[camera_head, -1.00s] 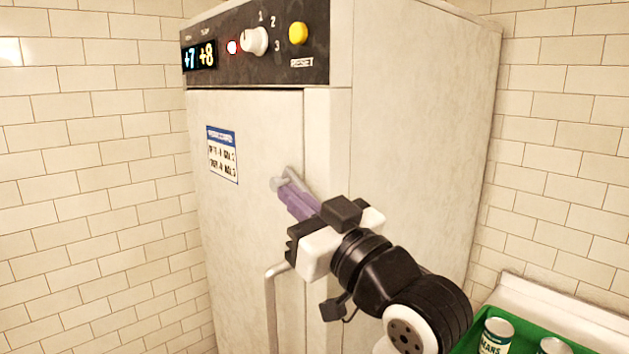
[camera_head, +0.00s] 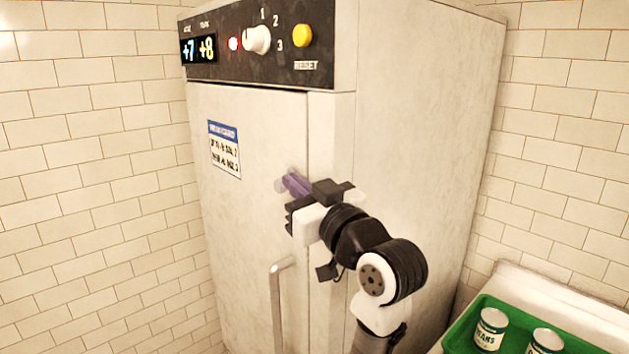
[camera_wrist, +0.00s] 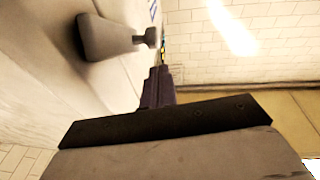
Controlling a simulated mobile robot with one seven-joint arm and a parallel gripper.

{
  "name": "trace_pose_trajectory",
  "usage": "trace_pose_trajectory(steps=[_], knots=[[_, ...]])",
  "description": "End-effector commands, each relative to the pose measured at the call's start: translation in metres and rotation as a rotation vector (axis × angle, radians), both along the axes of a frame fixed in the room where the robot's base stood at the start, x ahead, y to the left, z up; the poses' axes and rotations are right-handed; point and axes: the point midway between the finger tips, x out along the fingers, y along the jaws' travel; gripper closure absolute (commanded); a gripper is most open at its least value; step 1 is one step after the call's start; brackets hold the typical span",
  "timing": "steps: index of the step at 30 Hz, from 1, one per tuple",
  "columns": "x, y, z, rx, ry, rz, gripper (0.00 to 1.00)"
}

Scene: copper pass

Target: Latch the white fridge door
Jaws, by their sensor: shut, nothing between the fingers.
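The white fridge (camera_head: 232,250) stands upright, and its door looks closed or nearly closed against the frame. A grey metal latch piece (camera_head: 280,185) sticks out of the door's right part, mostly hidden behind my fingers. In the wrist view a grey round-based post with a thin stem and small end (camera_wrist: 106,38) projects from the door. My gripper (camera_head: 288,181) is shut and empty, its purple fingers beside the latch piece. In the wrist view the fingertips (camera_wrist: 160,72) are just below the post's small end; I cannot tell whether they touch.
A vertical bar handle (camera_head: 277,300) is on the door below my gripper. A control panel (camera_head: 270,45) with a white knob and yellow button is above the door. A green tray (camera_head: 462,335) with cans (camera_head: 490,328) is at the lower right. Tiled walls stand on both sides.

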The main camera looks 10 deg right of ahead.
Motion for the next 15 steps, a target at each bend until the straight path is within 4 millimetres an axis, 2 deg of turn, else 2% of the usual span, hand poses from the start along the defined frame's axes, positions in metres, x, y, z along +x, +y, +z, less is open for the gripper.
trace_pose_trajectory(steps=[6,15], knots=[[0.014,0.007,-0.010,0.000,0.001,0.001,1.00],[0.015,0.008,-0.012,0.000,-0.001,0.000,1.00]])
